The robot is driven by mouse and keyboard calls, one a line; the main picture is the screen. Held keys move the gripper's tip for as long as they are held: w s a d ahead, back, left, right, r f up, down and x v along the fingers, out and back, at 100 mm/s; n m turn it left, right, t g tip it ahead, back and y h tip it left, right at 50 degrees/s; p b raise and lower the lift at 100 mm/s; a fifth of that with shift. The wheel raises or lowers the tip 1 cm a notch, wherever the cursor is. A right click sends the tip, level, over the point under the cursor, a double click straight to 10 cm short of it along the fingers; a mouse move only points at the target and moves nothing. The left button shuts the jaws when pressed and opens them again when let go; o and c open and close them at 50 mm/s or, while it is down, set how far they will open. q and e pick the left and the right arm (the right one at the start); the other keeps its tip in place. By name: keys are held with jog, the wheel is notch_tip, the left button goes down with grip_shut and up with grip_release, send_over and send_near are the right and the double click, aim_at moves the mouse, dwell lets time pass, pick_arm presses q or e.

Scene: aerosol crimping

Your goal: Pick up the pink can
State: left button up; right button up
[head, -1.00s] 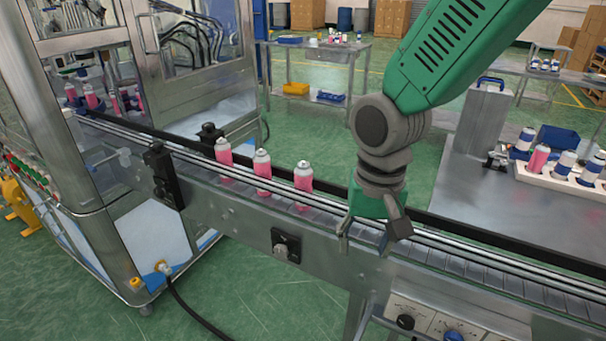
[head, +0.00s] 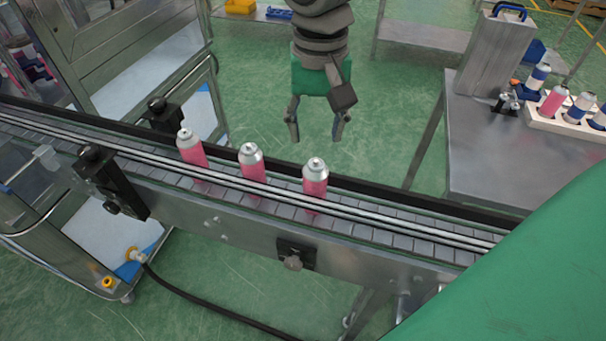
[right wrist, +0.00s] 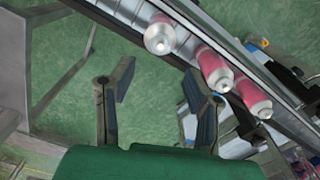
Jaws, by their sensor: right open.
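Several pink cans with silver tops are in view. Three stand upright in a row on the conveyor: a left one (head: 192,148), a middle one (head: 252,162) and a right one (head: 315,178). My right gripper (head: 315,138) is open and empty, on the far side of the conveyor, apart from the cans. In the right wrist view its two fingers (right wrist: 150,100) are spread over green floor, and the nearest can (right wrist: 160,38) shows beyond them with the other two (right wrist: 215,72) to the right. My left gripper is not in view.
The conveyor's rails (head: 400,225) run along both sides of the cans. Black sensor blocks (head: 110,185) stand at the left. A steel table (head: 480,150) at the right holds a white rack (head: 565,130) with cans, one of them pink.

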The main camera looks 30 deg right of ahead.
aim_at(311, 163)
jog(key=f, duration=0.1)
jog(key=s+f, duration=0.1)
jog(key=f, duration=0.1)
jog(key=shift+s+a+f, duration=0.1)
jog(key=shift+s+a, duration=0.2)
jog(key=f, duration=0.1)
jog(key=w+f, duration=0.1)
jog(key=f, duration=0.1)
jog(key=shift+w+a+f, duration=0.1)
jog(key=shift+a+f, duration=0.1)
jog(key=shift+f, duration=0.05)
jog(key=f, duration=0.3)
jog(key=d+f, duration=0.1)
jog(key=f, duration=0.1)
jog(key=shift+s, duration=0.4)
jog(key=shift+w+a+f, duration=0.1)
jog(key=shift+w+f, duration=0.15)
jog(key=shift+f, duration=0.05)
jog(key=shift+a+r, duration=0.1)
jog(key=shift+a, duration=0.05)
jog(key=c, duration=0.4)
